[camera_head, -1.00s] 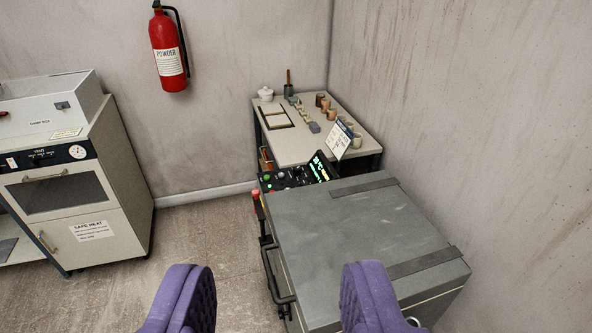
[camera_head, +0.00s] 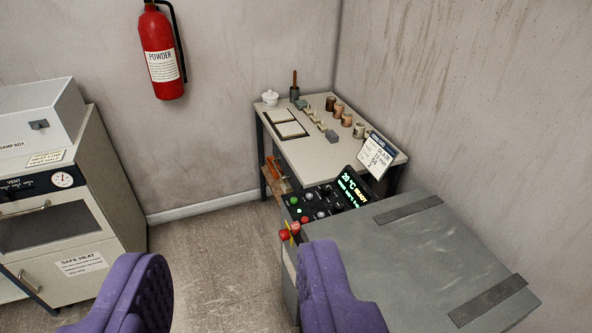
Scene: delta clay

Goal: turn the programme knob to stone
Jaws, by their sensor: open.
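The control panel (camera_head: 318,203) sits at the far left end of a grey kiln-like box (camera_head: 415,260). It carries green and red buttons and several dark knobs. I cannot tell which knob is the programme knob, and no "stone" label is readable. A lit display (camera_head: 355,188) beside it reads 20 °C and READY. My gripper (camera_head: 235,290) is open and empty, its two purple padded fingers apart in the lower part of the view. The right finger covers part of the box's front side. The gripper is nearer to me than the panel and apart from it.
A table (camera_head: 335,160) with small pots, tiles and a white jar stands behind the panel. A card (camera_head: 377,155) headed GLAZE stands near the display. A red-and-yellow switch (camera_head: 290,233) sticks out at the box's corner. A cabinet (camera_head: 75,220) stands left. Floor (camera_head: 205,250) between is clear.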

